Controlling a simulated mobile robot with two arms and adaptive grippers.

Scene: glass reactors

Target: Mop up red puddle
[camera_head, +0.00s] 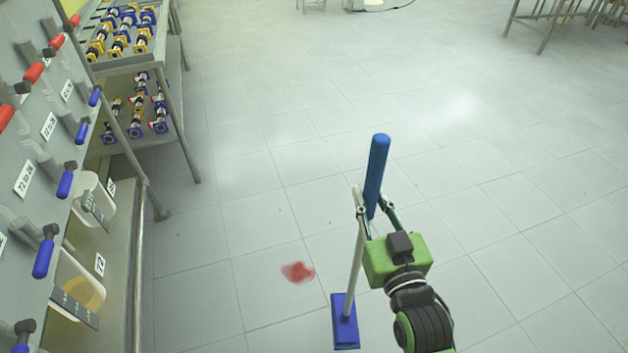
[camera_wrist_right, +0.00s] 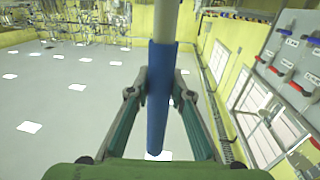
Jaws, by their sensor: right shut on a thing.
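A red puddle (camera_head: 298,272) lies on the grey tiled floor, left of the mop. The mop has a blue handle grip (camera_head: 377,165), a pale pole (camera_head: 354,270) and a flat blue head (camera_head: 345,322). The head is low, at or near the floor, just right of and nearer than the puddle, and apart from it in the picture. My right gripper (camera_head: 371,203) is shut on the blue handle grip. The right wrist view shows the blue grip (camera_wrist_right: 160,90) between the fingers of my right gripper (camera_wrist_right: 160,95). My left gripper is not in view.
A panel with red and blue valve handles (camera_head: 66,184) stands along the left, with white containers (camera_head: 85,285) on a ledge below. A shelf cart (camera_head: 135,60) with yellow and blue parts is at the upper left.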

